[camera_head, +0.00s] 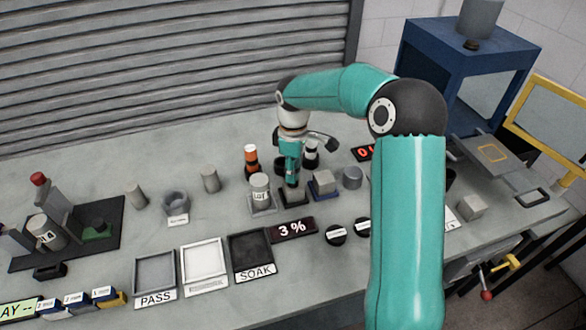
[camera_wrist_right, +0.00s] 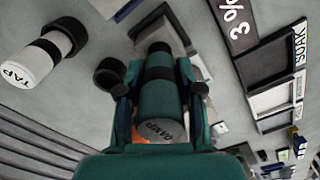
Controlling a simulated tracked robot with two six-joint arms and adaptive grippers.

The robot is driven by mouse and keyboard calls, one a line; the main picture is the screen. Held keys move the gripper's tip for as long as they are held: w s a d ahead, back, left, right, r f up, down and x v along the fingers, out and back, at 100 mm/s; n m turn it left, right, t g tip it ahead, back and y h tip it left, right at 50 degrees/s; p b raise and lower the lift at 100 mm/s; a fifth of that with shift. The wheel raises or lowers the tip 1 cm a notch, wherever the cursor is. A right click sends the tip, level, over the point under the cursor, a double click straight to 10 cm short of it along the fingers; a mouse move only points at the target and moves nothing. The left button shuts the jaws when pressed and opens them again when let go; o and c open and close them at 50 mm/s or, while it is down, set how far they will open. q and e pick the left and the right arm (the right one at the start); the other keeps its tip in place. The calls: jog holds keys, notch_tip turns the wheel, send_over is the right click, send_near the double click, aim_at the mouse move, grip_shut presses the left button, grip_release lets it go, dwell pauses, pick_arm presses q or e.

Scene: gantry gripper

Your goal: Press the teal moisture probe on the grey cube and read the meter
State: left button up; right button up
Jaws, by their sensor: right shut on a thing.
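My right gripper (camera_head: 291,163) is shut on the teal moisture probe (camera_head: 292,173). In the right wrist view, the fingers (camera_wrist_right: 160,100) hold the teal body (camera_wrist_right: 160,105), whose end cap reads DAMP. A grey cube (camera_head: 324,181) with a blue lower part sits just right of the probe. Another plain grey cube (camera_head: 471,206) stands far to the right, beyond my arm. The meter (camera_head: 292,230) in front of the probe reads 3 %. My left gripper is out of view.
Trays marked PASS (camera_head: 155,274) and SOAK (camera_head: 251,255) lie in front. My right arm hides part of the bench's right side.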

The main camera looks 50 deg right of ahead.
jog(key=shift+r+p, duration=2.85)
jog(key=shift+r, duration=0.65)
